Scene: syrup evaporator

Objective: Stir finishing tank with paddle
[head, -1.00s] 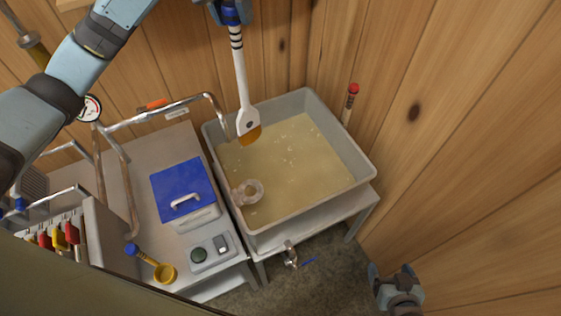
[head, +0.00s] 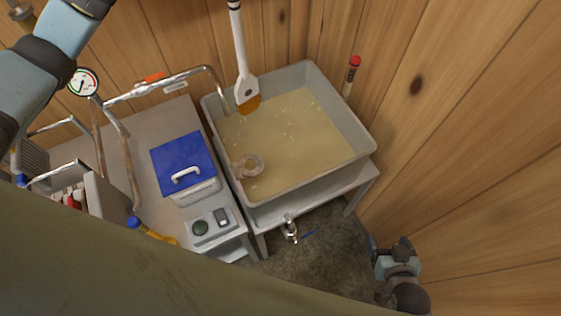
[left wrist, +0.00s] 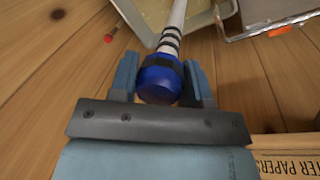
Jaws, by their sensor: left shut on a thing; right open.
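The paddle (head: 240,50) has a white shaft with dark bands and an amber-coloured tip. It hangs nearly upright in the head view, with its tip over the far left part of the finishing tank (head: 362,142). The tank is a grey rectangular basin of cloudy tan liquid. I cannot tell whether the tip touches the liquid. In the left wrist view my left gripper (left wrist: 163,85) is shut on the paddle's blue handle end (left wrist: 158,78); this gripper is out of the head view. My right gripper (head: 390,245) is open and empty, low at the right, apart from the tank.
A clear ring-shaped thing (head: 248,166) lies in the tank's left part. A curved metal pipe (head: 188,80) reaches the tank's left rim. A blue-lidded box (head: 183,160) stands on the left table. A red-capped tube (head: 351,75) stands behind the tank, near the wooden walls.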

